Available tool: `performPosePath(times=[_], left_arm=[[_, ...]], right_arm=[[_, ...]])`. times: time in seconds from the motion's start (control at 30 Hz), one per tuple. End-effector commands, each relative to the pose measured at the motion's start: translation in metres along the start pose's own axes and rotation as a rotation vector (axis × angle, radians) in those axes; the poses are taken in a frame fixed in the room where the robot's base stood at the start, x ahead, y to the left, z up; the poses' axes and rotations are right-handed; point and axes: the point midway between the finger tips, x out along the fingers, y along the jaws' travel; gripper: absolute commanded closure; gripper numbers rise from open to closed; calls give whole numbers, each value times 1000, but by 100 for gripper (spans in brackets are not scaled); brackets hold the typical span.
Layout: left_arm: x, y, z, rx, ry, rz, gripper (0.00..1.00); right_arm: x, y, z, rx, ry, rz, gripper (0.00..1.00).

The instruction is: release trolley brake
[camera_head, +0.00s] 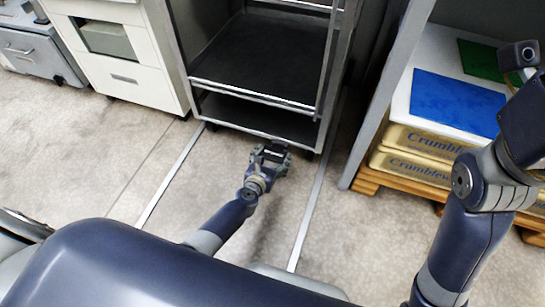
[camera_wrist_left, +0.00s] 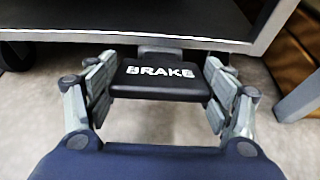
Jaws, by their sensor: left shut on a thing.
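The black brake pedal with white "BRAKE" lettering (camera_wrist_left: 160,86) sticks out below the lower edge of the trolley (camera_wrist_left: 70,37) in the left wrist view. In the head view the trolley is a tall metal rack (camera_head: 265,60) with dark shelves. My left gripper (camera_head: 272,153) is low at the trolley's front bottom edge. In the left wrist view its two fingers (camera_wrist_left: 160,72) are shut on the pedal's left and right sides. The pedal looks roughly level. My right arm is at the right of the head view, with its gripper out of frame.
White lines run along the open floor in front of the trolley.

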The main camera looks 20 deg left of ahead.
Motion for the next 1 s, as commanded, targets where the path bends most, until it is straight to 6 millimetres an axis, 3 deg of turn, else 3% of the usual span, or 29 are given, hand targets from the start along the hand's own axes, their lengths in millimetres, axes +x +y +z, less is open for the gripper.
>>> performPosePath(times=[0.07,0.1,0.2,0.67,1.0], left_arm=[[2,1,11,-1,-18,4,68],[2,1,11,-1,-18,4,23],[2,1,10,-1,-16,4,5],[-1,0,3,-3,-5,1,5],[-27,0,3,-6,-7,2,5]], right_arm=[[0,0,1,0,-3,0,71],[0,0,1,0,-3,0,71],[-1,0,2,0,-7,1,71],[0,0,0,-2,-1,-1,71],[0,0,0,-1,-1,0,71]])
